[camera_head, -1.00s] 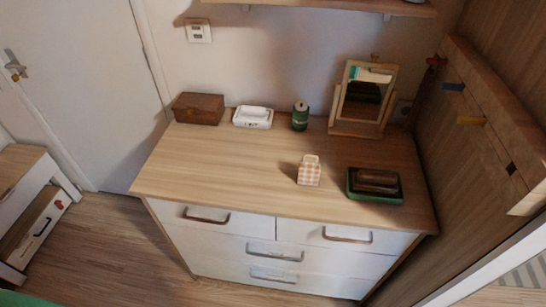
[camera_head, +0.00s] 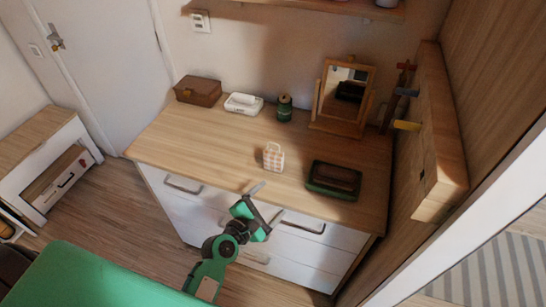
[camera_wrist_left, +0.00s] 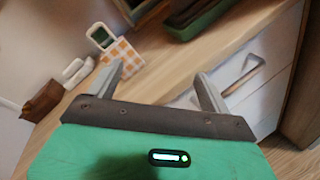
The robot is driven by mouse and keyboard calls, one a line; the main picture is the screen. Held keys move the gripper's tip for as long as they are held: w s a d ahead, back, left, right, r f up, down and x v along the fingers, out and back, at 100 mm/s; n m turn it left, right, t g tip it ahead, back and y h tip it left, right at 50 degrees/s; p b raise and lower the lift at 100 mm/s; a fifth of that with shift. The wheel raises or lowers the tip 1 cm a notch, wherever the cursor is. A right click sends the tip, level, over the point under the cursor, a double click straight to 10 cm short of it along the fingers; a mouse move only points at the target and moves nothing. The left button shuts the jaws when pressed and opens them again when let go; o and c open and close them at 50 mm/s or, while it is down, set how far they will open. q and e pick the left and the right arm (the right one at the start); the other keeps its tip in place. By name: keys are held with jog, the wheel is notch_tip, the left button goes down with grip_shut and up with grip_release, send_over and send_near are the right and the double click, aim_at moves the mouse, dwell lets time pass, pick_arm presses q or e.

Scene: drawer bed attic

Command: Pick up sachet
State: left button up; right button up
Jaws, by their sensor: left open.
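The sachet (camera_head: 273,157) looks like a small orange-and-white checked bag with a handle-like top. It stands upright on the wooden top of the dresser (camera_head: 210,147). In the left wrist view the sachet (camera_wrist_left: 126,54) shows beyond the left finger, at upper left. My left gripper (camera_head: 268,203) is open and empty at the dresser's front edge, in front of the sachet and apart from it. In the left wrist view my left gripper (camera_wrist_left: 159,76) has its fingers spread wide. My right gripper is not in view.
A dark tray (camera_head: 318,188) with a brown object in it is right of the sachet. A brown box (camera_head: 198,90), a white container (camera_head: 243,104), a green can (camera_head: 284,107) and a mirror (camera_head: 318,121) stand along the back. A wooden panel with hooks (camera_head: 432,150) rises at right.

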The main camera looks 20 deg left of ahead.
aim_at(275, 153)
pick_arm(q)
jog(key=w+a+n+t+y, duration=0.1)
jog(key=n, duration=0.2)
jog(key=w+a+n+t+y, duration=0.1)
jog(key=n+y, duration=0.1)
jog(key=n, duration=0.2)
jog(key=w+a+n+y, duration=0.1)
jog(key=w+a+n, duration=0.1)
jog(key=n, duration=0.2)
jog(key=shift+w+r+t+y, duration=0.1)
jog(key=shift+r+t+y, duration=0.2)
jog(key=shift+r+t, duration=0.1)
jog(key=shift+w+a+n, duration=0.1)
jog(key=shift+w+n, duration=0.25)
jog(key=shift+n, duration=0.15)
jog(key=w, duration=0.6)
jog(key=shift+w+f, duration=0.1)
jog(key=shift+w, duration=0.85)
jog(key=w, duration=0.4)
jog(key=shift+d+f, duration=0.15)
jog(key=shift+d, duration=0.2)
jog(key=shift+w+b, duration=0.3)
jog(key=shift+w, duration=0.25)
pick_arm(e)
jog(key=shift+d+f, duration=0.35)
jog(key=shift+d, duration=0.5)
pick_arm(q)
jog(key=shift+c, duration=0.4)
